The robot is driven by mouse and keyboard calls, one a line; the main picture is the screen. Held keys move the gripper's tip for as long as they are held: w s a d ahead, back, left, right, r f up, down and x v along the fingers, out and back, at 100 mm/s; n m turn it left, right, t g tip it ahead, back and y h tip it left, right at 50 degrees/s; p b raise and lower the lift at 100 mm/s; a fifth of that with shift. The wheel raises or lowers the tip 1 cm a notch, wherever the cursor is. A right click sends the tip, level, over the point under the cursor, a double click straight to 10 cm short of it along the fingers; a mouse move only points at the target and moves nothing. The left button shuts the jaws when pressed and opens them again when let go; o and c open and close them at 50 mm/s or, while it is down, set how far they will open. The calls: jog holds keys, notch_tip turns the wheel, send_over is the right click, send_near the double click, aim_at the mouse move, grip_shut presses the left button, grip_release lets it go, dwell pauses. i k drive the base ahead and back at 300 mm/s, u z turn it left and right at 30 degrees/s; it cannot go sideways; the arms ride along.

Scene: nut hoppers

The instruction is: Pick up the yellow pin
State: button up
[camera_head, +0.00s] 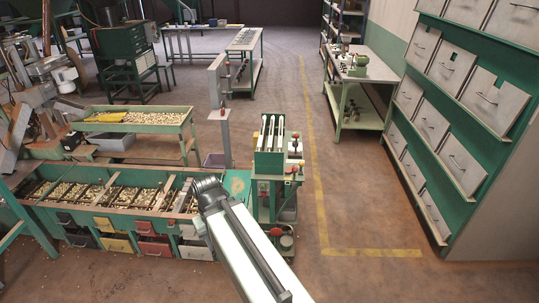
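I cannot make out a yellow pin for certain. A flat yellow object (106,117) lies among the nuts on the raised green tray (185,127) at the left; its shape is too small to tell. My arm reaches up from the bottom centre, a pale link with a dark rail, ending in a dark joint over the right end of the green hopper bench. No gripper fingers show beyond that joint, so I cannot see whether anything is held.
The hopper bench (205,178) holds many nuts, with coloured drawers (154,246) below. A green machine stand (268,165) with red knobs stands right of my arm. A worktable (360,119) and tall drawer rack (462,225) stand at right.

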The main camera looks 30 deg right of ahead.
aim_at(301, 164)
jog(key=u, duration=0.1)
jog(key=i, duration=0.85)
